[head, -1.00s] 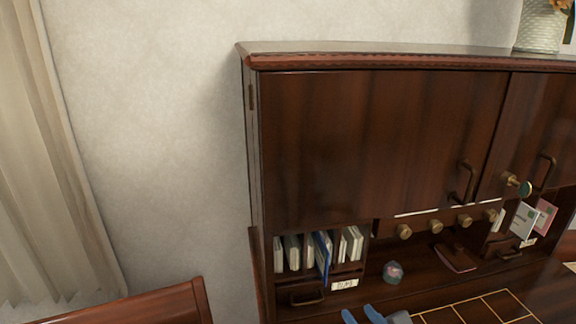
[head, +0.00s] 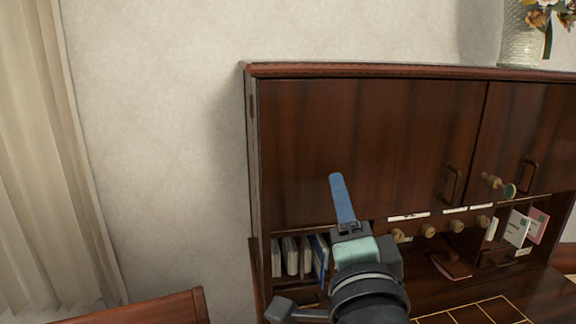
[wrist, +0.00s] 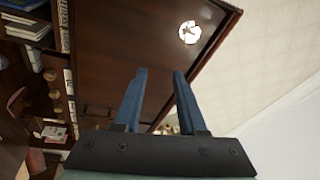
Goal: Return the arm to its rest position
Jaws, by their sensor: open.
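My gripper (head: 341,190) is raised in front of the dark wooden hutch (head: 355,140) in the head view. One blue finger shows there, pointing up across the left cabinet door. In the wrist view both blue fingers of my gripper (wrist: 160,78) stand apart with nothing between them. Beyond them are the dark door panel and the pale wall. My wrist and forearm cover part of the lower shelf in the head view.
Books (head: 292,256) stand in the left cubby. Several round knobs (head: 428,230) line the hutch above the desk. A vase of flowers (head: 520,38) stands on top at right. A wooden chair back (head: 150,308) is at lower left. The wall at left is clear.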

